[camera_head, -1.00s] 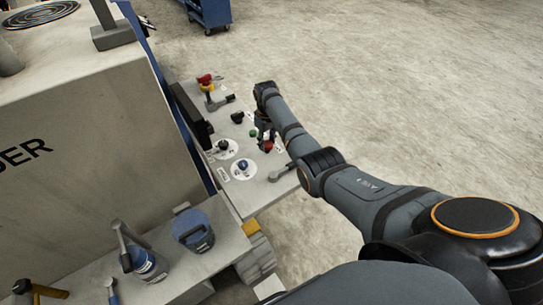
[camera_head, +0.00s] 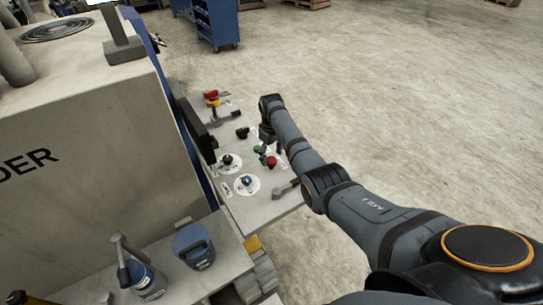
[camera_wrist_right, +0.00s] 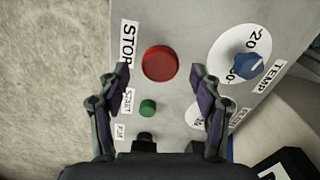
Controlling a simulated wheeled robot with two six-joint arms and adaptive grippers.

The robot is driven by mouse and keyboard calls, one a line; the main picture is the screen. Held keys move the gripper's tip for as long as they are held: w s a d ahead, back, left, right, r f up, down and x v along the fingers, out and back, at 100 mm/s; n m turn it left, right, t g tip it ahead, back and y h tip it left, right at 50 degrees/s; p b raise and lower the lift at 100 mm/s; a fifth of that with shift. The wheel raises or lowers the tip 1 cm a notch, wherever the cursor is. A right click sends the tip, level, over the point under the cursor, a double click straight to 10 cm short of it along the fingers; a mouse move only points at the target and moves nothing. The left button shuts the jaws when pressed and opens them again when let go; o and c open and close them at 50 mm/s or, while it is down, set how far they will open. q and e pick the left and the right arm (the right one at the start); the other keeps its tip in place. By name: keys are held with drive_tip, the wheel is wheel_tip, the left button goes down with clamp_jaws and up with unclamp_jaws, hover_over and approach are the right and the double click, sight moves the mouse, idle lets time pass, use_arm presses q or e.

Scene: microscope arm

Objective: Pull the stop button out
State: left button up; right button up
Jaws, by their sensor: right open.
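The red stop button (camera_wrist_right: 160,63) is a round cap beside a "STOP" label in the right wrist view. In the head view the red button (camera_head: 271,162) is on the sloped grey control panel (camera_head: 272,208). My right gripper (camera_wrist_right: 160,74) is open, its two fingers spread to the left and right of the button's lower side. I see no finger touching the button. In the head view my right gripper (camera_head: 267,138) is over the panel's right side, mostly hidden by its own wrist. My left gripper is not in view.
A green start button (camera_wrist_right: 148,108) lies just below the red one. A blue "TEMP" knob (camera_wrist_right: 247,66) is to the right. Open floor lies right.

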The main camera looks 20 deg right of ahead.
sight(272, 160)
wheel_tip(272, 160, up, 11)
drive_tip(key=shift+s, duration=0.1)
idle(0.6)
